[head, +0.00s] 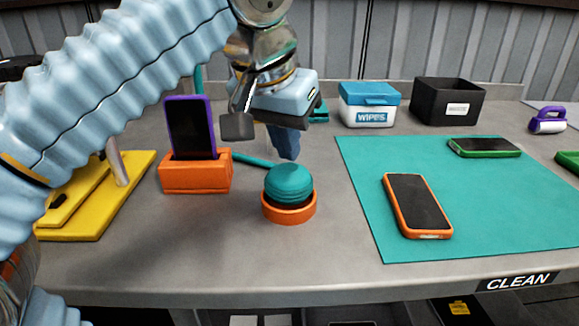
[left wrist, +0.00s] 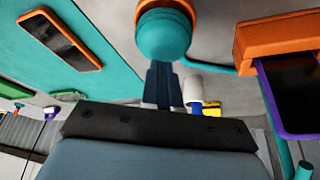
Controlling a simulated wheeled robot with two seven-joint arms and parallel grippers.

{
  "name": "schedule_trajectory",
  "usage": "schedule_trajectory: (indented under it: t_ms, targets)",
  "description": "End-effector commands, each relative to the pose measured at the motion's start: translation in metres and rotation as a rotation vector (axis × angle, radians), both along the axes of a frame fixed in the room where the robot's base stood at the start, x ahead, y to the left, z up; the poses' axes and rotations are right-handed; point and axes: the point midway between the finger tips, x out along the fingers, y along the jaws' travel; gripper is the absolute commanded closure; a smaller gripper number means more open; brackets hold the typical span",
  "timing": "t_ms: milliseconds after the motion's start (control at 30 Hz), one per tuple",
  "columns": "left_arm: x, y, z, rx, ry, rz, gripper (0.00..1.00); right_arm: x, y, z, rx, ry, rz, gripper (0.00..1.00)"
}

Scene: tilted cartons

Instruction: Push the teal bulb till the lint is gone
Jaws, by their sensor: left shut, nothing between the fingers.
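The teal bulb (head: 288,182) is a ribbed dome sitting upright in an orange ring base (head: 289,212) near the table's front. It also shows in the left wrist view (left wrist: 163,38). My left gripper (head: 288,156) is shut and empty, its fingertips pointing down just above and behind the bulb. In the left wrist view the closed fingers (left wrist: 162,68) end close to the bulb's edge; I cannot tell whether they touch. A purple phone (head: 190,126) stands in an orange holder (head: 196,175) left of the bulb. I cannot make out any lint. My right gripper is out of view.
A teal mat (head: 480,210) at right holds an orange phone (head: 417,205) and a green phone (head: 484,147). A wipes box (head: 369,103) and a black bin (head: 447,101) stand behind. A yellow stand (head: 95,215) is at left. The table front by the bulb is clear.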

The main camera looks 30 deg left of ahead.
Motion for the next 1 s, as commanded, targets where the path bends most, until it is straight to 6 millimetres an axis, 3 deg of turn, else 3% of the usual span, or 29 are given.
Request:
schedule_trajectory:
  t_ms: [567,1000]
  targets:
    - [0.0,0.0,-0.025,0.0,0.0,0.0,1.0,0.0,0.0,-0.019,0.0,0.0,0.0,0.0]
    - [0.0,0.0,-0.013,0.0,0.002,0.0,1.0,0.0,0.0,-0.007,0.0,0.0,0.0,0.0]
